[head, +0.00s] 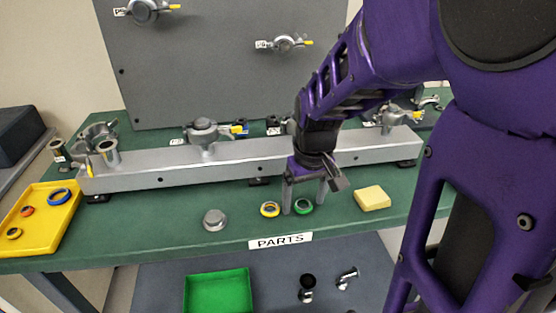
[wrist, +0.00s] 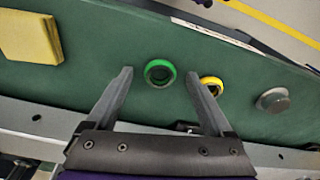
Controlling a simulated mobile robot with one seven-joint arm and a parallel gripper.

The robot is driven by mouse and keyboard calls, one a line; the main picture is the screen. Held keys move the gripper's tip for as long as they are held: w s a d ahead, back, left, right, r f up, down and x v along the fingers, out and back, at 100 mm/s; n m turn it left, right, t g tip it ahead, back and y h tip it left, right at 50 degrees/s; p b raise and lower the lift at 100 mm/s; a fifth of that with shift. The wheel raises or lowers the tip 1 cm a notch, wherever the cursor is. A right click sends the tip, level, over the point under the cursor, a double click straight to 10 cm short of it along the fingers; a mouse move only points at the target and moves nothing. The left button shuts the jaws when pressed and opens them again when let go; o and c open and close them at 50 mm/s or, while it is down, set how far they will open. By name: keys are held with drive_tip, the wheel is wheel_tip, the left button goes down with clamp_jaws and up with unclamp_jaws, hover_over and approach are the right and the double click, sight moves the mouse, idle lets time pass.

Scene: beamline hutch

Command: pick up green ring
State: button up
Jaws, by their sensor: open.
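The green ring (head: 303,206) lies flat on the green table, just behind the PARTS label in the head view. It has a dark band inside its green rim. In the wrist view the green ring (wrist: 160,72) lies between the lines of the two fingers, a little beyond the fingertips. My gripper (head: 304,212) is open and empty, pointing down at the table close to the ring. In the wrist view my gripper (wrist: 157,74) shows both fingers spread apart. I cannot tell its exact height above the table.
A yellow ring (head: 269,209) lies just left of the green ring, near one finger. A grey cap (head: 214,219) is further left, a yellow block (head: 372,198) to the right. A metal rail (head: 230,160) runs behind. A yellow tray (head: 30,228) with rings is at far left.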

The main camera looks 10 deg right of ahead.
sight(304, 205)
drive_tip(key=shift+c, duration=0.2)
clamp_jaws()
drive_tip(key=shift+r, duration=0.15)
wheel_tip(304, 205, up, 10)
drive_tip(key=p, duration=0.8)
